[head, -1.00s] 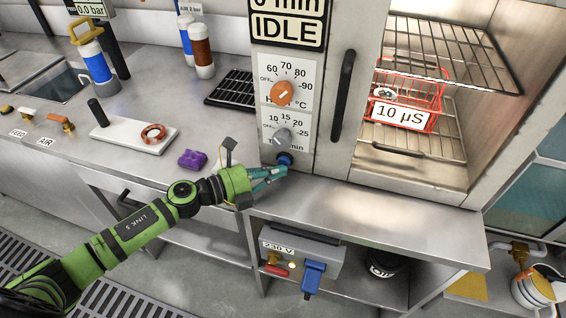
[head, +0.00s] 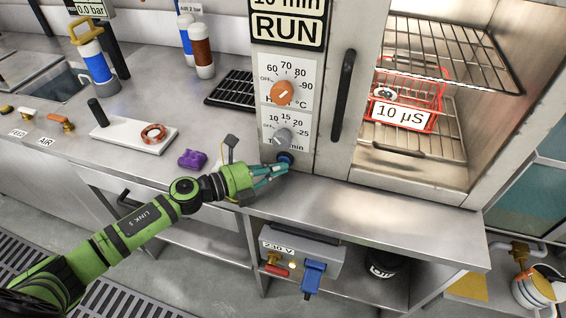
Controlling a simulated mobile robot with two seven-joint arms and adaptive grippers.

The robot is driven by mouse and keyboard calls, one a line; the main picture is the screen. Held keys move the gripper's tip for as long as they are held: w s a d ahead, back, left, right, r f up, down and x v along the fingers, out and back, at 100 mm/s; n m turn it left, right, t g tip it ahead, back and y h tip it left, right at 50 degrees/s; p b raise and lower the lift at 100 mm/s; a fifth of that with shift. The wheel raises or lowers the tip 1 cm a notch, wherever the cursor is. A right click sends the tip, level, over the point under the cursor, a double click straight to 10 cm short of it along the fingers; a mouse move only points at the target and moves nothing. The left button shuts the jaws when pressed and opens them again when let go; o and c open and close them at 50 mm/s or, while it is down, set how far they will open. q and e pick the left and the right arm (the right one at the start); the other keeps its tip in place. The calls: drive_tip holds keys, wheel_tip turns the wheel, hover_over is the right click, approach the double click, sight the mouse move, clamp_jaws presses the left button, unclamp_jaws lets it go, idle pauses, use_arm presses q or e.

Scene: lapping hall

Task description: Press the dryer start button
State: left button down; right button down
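The dryer's control panel (head: 266,70) is in the middle of the head view, and the display (head: 287,30) at its top reads RUN, with a partly cut-off minutes line above. The blue start button (head: 285,158) sits at the panel's foot, below the grey timer knob (head: 283,136). My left gripper (head: 284,168) has its teal fingertips together at the button's lower edge, apparently touching it or very close. The fingers hold nothing that I can see. My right gripper is not in view.
The orange temperature knob (head: 282,93) and dark door handle (head: 343,95) are near. The dryer chamber is open at right, with a red wire basket (head: 437,101) on a rack. A purple object (head: 192,159) lies on the bench by my arm. A socket box (head: 303,262) is below.

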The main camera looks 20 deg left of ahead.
use_arm(q)
drive_tip(key=shift+s, duration=0.9)
drive_tip(key=shift+s+p, duration=0.3)
drive_tip(key=shift+s+a, duration=0.15)
drive_tip(key=shift+s, duration=2.05)
